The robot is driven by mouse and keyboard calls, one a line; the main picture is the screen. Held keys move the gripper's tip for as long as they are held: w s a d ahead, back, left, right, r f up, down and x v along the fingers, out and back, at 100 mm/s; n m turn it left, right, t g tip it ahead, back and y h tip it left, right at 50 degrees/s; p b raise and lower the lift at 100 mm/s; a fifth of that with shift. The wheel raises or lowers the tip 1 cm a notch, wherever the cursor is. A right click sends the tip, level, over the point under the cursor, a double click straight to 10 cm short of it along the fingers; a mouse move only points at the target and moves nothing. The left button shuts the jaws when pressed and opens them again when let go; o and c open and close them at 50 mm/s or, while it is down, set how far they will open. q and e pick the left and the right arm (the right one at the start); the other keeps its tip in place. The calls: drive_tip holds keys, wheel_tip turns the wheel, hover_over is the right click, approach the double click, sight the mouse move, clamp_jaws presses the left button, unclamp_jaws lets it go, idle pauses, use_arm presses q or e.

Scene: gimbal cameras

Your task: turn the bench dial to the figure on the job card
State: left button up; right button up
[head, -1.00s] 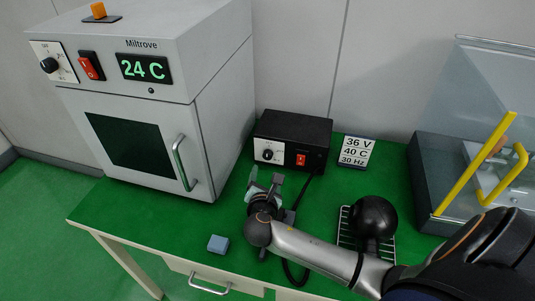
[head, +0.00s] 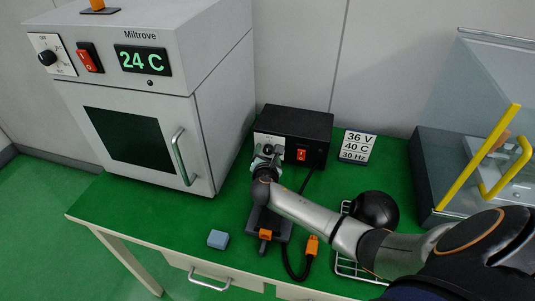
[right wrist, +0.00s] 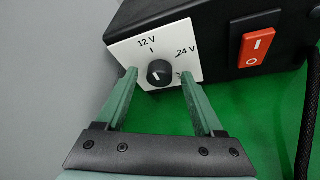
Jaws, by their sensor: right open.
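The black bench power unit (head: 312,130) stands at the back of the green bench. Its dial (right wrist: 160,73) is a black knob on a white plate with marks for 12 V and 24 V; a third mark is partly hidden by a finger. I cannot tell for sure where its pointer stands. The job card (head: 357,146), right of the unit, reads 36 V, 40 C, 30 Hz. My right gripper (head: 267,151) is open in front of the dial; in the right wrist view its green fingers (right wrist: 159,76) stand either side of the knob, apparently apart from it. My left gripper is out of view.
A white oven (head: 165,100) showing 24 C stands at left with its own dial (head: 47,57). The unit has a red switch (right wrist: 254,45). A blue block (head: 218,239) lies at the front.

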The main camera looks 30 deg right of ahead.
clamp_jaws()
idle(0.5)
